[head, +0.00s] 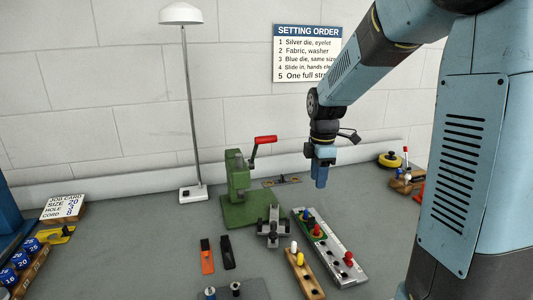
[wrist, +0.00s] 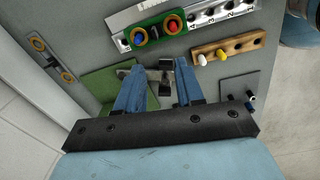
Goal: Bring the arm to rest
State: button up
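My gripper (head: 320,181) hangs above the bench, pointing down, to the right of the green press and in the air. In the wrist view my gripper (wrist: 159,68) shows two blue fingers apart with nothing held between them. The arm reaches in from the right and bends down at the wrist. The green press (head: 238,180) with its red handle (head: 265,139) stands on the bench. A grey metal slide fixture (head: 272,232) sits in front of it and shows beyond the fingers in the wrist view (wrist: 166,77).
A metal rail (head: 347,272) and a wooden peg strip (head: 306,278) lie right of centre. Orange (head: 206,257) and black (head: 227,252) tools lie in front. A lamp (head: 187,100) stands behind, left of the press. Blue dies (head: 20,261) sit at left.

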jog(key=s+d+r+m+t, duration=0.1)
jog(key=s+r+m+t, duration=0.1)
jog(key=s+r+m, duration=0.3)
jog(key=s+d+r+m+t, duration=0.1)
jog(key=s+r+m+t, duration=0.2)
jog(key=s+m, duration=1)
jog(key=s+r, duration=0.2)
jog(key=s, duration=0.3)
jog(key=shift+r, duration=0.2)
